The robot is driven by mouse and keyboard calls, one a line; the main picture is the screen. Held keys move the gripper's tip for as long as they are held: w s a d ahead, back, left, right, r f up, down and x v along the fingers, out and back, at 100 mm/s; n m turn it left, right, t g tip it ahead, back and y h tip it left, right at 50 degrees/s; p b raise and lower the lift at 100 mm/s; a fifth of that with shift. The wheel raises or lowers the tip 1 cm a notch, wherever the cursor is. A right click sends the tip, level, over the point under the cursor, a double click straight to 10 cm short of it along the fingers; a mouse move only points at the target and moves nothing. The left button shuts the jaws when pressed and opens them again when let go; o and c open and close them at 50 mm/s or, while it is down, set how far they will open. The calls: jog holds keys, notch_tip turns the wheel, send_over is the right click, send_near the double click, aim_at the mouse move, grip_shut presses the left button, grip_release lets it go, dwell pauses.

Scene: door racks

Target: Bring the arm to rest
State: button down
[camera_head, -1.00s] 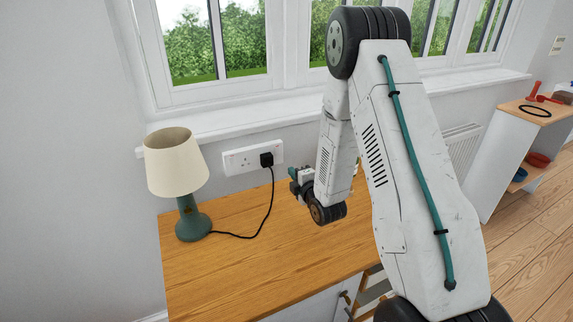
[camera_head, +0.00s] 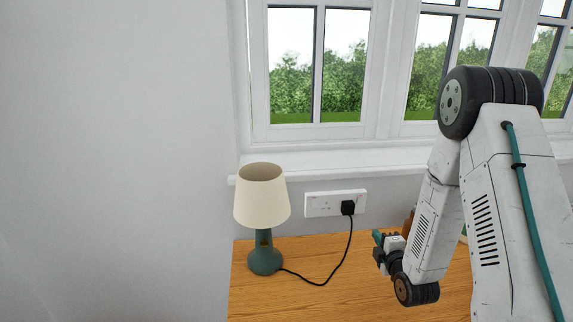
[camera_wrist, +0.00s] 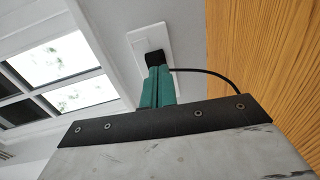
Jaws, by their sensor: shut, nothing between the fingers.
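My arm stands folded at the right of the head view, its upper joint high in front of the window and its forearm hanging down over the wooden cabinet top. My gripper (camera_head: 378,238) is at the lower end of the forearm, above the cabinet top, with its green fingers pointing left. In the wrist view my gripper (camera_wrist: 158,88) shows its two green fingers side by side, shut and empty. Beyond the fingertips in that view are the black plug and the white wall socket.
A lamp (camera_head: 262,207) with a cream shade and green base stands on the wooden top (camera_head: 300,300), left of my gripper. Its black cord (camera_head: 335,270) runs to the socket (camera_head: 320,204) on the wall. The window sill (camera_head: 330,160) is above. An object partly shows behind my wrist.

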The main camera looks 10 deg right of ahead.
jog(key=s+a+r+m+g+h, duration=0.1)
jog(key=s+a+r+m+g, duration=0.1)
jog(key=s+r+m+g, duration=0.35)
jog(key=s+a+r+m+g, duration=0.2)
jog(key=r+m, duration=0.1)
jog(key=r, duration=0.6)
jog(key=s+a+r+m+g, duration=0.2)
jog(key=s+r+m, duration=0.1)
jog(key=s, duration=0.6)
jog(key=s+a+r+m+g, duration=0.2)
jog(key=s+r+m+g, duration=0.1)
jog(key=s, duration=0.7)
jog(key=s+a+r+m+g+y, duration=0.1)
jog(key=s+a+r+m+g, duration=0.1)
jog(key=s, duration=0.7)
jog(key=shift+s+a+r+m+g, duration=0.2)
jog(key=shift+s+r+m+g, duration=0.3)
jog(key=shift+r, duration=0.45)
jog(key=shift+w, duration=0.15)
